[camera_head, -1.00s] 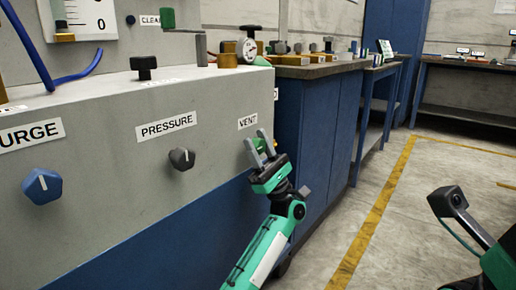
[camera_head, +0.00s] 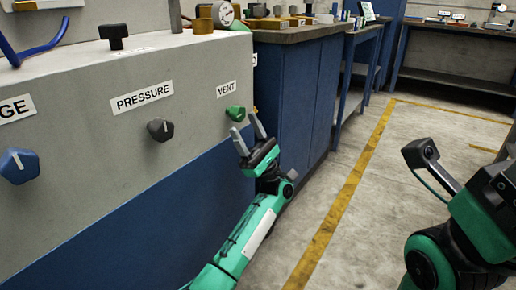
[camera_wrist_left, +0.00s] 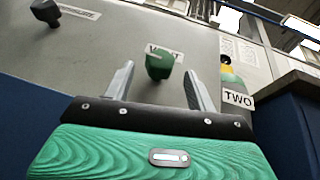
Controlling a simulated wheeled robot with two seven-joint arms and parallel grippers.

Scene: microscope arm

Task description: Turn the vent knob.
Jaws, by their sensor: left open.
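The vent knob (camera_head: 235,113) is green and sits on the grey panel under the VENT label (camera_head: 226,89). In the left wrist view the knob (camera_wrist_left: 159,66) shows between and beyond the fingertips. My left gripper (camera_head: 248,136) is open and empty, just below and in front of the knob in the head view. In the left wrist view its two fingers (camera_wrist_left: 158,84) stand apart on either side of the knob, and I see no clear contact. My right arm shows at the right edge of the head view, but its fingers cannot be made out.
A dark pressure knob (camera_head: 160,130) and a blue knob (camera_head: 18,166) sit further left on the panel. A workbench with blue cabinets (camera_head: 300,95) stands just right of the panel. Open floor with a yellow line (camera_head: 340,200) lies to the right.

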